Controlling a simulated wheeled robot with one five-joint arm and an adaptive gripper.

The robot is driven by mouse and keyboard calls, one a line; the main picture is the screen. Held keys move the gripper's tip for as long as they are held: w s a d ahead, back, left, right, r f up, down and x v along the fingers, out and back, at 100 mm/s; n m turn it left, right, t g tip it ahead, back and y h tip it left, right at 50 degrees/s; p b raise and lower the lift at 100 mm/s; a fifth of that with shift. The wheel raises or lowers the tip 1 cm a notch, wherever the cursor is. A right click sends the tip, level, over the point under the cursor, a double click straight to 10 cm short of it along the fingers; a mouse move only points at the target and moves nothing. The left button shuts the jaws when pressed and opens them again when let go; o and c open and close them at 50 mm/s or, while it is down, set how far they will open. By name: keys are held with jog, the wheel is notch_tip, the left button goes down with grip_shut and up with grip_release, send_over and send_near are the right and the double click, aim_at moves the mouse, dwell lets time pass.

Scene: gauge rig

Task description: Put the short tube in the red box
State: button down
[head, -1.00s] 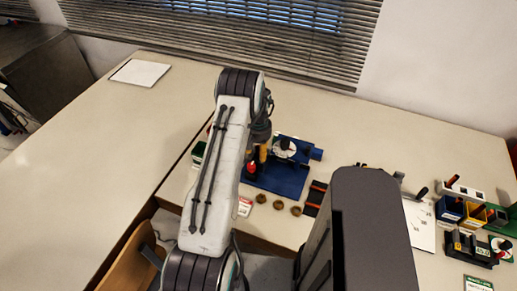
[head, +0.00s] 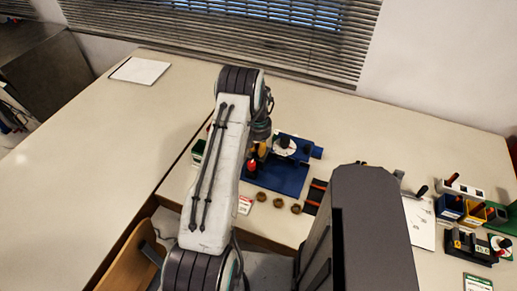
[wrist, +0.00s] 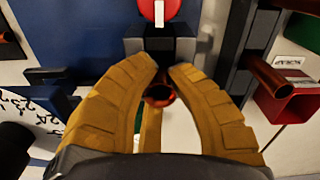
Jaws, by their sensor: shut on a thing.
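In the wrist view, my gripper (wrist: 162,72) has its yellow fingers closed around a copper-coloured tube (wrist: 160,96). I see this tube nearly end-on, so its length cannot be told. The red box (wrist: 288,108) stands at the right edge, apart from my fingers. Another copper tube (wrist: 268,74) slants at the box's upper left edge; whether it reaches inside is unclear. In the head view my gripper is mostly hidden by my arm, and I cannot make out the red box there.
A blue rig plate (head: 278,176) lies below and right of my arm in the head view. Several brass rings (head: 278,204) lie in front of it. Small bins (head: 450,207) and tools stand at the right. The left table (head: 85,150) is largely clear.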

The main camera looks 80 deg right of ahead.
jog(key=shift+a+f+b, duration=0.1)
jog(key=shift+a+b, duration=0.15)
jog(key=shift+b, duration=0.1)
dwell(0.6)
jog(key=c, duration=1.2)
grip_release()
jog(key=shift+d, duration=0.1)
jog(key=shift+r, duration=0.2)
notch_tip(320, 180, up, 12)
jog(key=shift+f, duration=0.15)
